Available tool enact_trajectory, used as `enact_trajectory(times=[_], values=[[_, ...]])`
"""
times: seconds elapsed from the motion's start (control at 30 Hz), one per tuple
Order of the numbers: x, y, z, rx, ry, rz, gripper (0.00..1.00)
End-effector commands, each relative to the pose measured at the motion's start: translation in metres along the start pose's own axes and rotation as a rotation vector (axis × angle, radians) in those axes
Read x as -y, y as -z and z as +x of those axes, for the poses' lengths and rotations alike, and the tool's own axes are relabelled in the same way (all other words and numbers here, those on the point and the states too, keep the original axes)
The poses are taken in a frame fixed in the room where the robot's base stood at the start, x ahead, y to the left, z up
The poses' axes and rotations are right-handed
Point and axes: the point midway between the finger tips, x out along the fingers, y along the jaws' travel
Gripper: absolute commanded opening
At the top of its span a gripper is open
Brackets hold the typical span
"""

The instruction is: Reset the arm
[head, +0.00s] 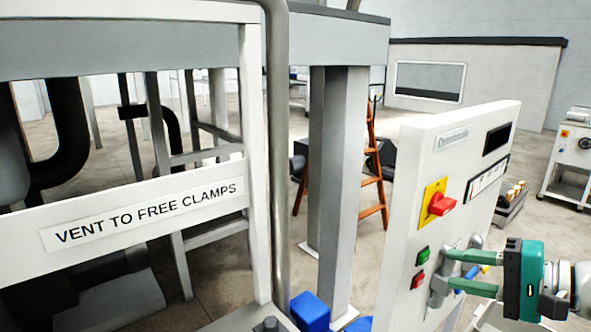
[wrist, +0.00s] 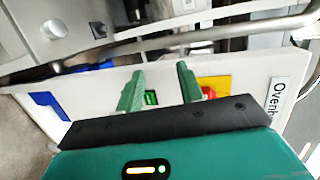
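My gripper (head: 447,268) is at the lower right of the head view, in front of the white control panel (head: 412,170). Its two green fingers are spread apart, with grey parts around their tips. In the wrist view my gripper (wrist: 158,80) shows the same gap with nothing held in it. The green button (wrist: 151,98) shows between the fingers there, and the red-and-yellow switch (wrist: 214,88) lies just right of them. In the head view the switch (head: 438,203) and green button (head: 423,255) are left of the fingers. I cannot tell whether the fingertips touch the panel.
A grey post (head: 334,170) and a white frame with a "VENT TO FREE CLAMPS" sign (head: 145,215) stand left of the panel. A blue block (head: 310,312) is low near the post. In the wrist view a metal rail (wrist: 215,32) runs beyond the panel. An orange ladder (head: 373,170) stands behind.

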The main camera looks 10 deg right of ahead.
Motion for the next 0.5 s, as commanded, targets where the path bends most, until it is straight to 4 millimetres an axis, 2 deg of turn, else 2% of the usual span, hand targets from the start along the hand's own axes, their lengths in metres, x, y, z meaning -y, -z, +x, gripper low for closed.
enact_trajectory(times=[0.03,0.1,0.2,0.33,0.5], values=[[-0.008,-0.026,0.026,0.066,-0.096,-0.027,0.37],[-0.028,-0.059,0.054,0.135,-0.254,-0.080,0.37],[-0.056,-0.099,0.081,0.200,-0.471,-0.204,0.37],[-0.088,-0.137,0.097,0.227,-0.722,-0.447,0.37],[-0.106,-0.159,0.103,0.180,-0.928,-0.810,0.37]])
